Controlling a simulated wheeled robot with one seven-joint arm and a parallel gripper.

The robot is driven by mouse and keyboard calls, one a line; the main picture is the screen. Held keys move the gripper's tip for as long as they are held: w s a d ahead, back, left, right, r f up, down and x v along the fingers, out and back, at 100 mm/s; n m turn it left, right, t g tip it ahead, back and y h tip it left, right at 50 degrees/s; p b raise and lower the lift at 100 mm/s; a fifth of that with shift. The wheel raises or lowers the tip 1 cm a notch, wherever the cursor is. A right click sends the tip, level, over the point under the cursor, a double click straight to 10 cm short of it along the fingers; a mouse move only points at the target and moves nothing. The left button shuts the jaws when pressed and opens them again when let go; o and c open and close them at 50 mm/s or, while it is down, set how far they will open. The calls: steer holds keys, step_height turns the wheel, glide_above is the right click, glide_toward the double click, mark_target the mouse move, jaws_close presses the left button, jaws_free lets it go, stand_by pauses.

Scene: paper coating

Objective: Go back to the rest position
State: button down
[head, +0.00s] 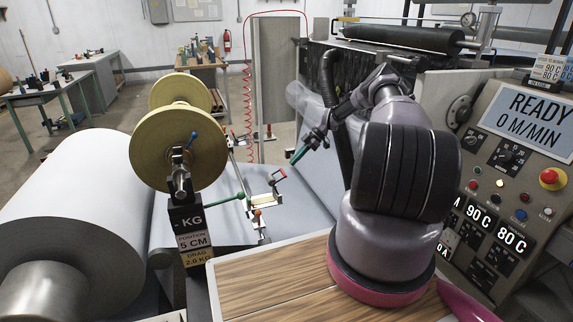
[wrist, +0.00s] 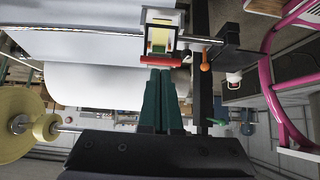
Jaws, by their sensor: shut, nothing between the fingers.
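My gripper (head: 298,156) hangs in the air over the grey sheet in the head view, with its green fingers pointing down and left. In the wrist view the green fingers of my gripper (wrist: 161,72) lie side by side, shut and empty. Their tips appear just below a red bar (wrist: 160,61) on a small white-framed part; I cannot tell whether they touch it. In the head view a small red-tipped bracket (head: 279,174) stands left of and below my fingers, apart from them. My arm bends up from its pink-ringed base at the right.
A large white paper roll (head: 75,190) and a yellowish roll (head: 180,148) stand at the left. A green knob (head: 240,196) and an orange knob (head: 257,212) sit near the bracket. The control panel (head: 525,125) reads READY, 0 M/MIN. A wooden top (head: 270,285) lies in front.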

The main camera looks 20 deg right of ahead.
steer(key=shift+d+r, duration=0.1)
steer(key=shift+d, duration=0.75)
steer(key=s+a+r+m+h, duration=0.2)
steer(key=s+a+r+m, duration=0.15)
steer(key=r, duration=0.85)
steer(key=s+a+r+m+t+h, duration=0.1)
steer(key=s+a+r+m+h, duration=0.3)
steer(key=r, duration=0.8)
steer(key=s+a+r+m, duration=0.1)
steer(key=s+a+r, duration=0.35)
steer(key=r, duration=0.85)
steer(key=s+a+r+m+t+h, duration=0.1)
steer(key=s+a+r+m, duration=0.15)
steer(key=s+r, duration=0.3)
steer(key=s+a+r+m+t+h, duration=0.1)
steer(key=s+a+r+m+t, duration=0.15)
steer(key=s+r, duration=0.35)
steer(key=s+m+t+y, duration=0.1)
steer(key=s+m+t, duration=0.2)
steer(key=s+m, duration=0.5)
steer(key=s, duration=1.1)
steer(key=shift+s+r+m, duration=0.25)
steer(key=shift+m, duration=0.1)
